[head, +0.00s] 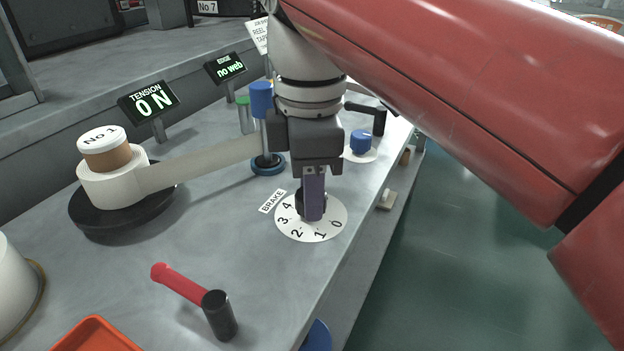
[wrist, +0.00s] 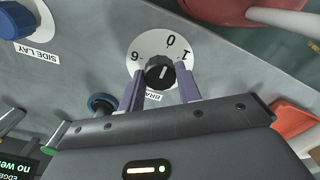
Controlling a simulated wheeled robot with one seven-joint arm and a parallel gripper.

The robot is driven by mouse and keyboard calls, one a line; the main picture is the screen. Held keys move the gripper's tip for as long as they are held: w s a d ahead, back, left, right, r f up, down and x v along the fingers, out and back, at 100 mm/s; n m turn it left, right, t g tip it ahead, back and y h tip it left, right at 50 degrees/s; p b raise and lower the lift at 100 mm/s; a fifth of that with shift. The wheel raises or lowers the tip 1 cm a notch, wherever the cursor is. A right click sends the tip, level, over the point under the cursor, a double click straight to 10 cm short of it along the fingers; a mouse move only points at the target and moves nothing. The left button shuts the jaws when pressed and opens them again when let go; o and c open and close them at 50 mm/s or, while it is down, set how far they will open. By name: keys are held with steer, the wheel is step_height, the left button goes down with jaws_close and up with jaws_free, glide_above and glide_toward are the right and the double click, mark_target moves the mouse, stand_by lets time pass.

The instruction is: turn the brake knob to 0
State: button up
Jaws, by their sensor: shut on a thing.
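The brake dial (head: 318,234) is a white disc with black digits on the bench, beside a BRAKE label (head: 272,201). In the head view my gripper (head: 313,210) points down over the dial and mostly hides the black knob. In the wrist view the knob (wrist: 158,75) sits between my two purple fingers (wrist: 160,90), which are shut on its sides. A short white line on the knob points roughly towards the 0 (wrist: 171,41) on the dial; its exact angle is hard to tell.
A tape reel (head: 108,187) stands left, with its tape running behind my gripper. Signs read TENSION 0 N (head: 149,102) and "no web" (head: 225,68). A blue knob (head: 360,142) lies beyond the dial. A red-handled tool (head: 195,295) and an orange tray (head: 95,335) are in front.

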steer(key=o, duration=1)
steer(key=shift+r, duration=3.95)
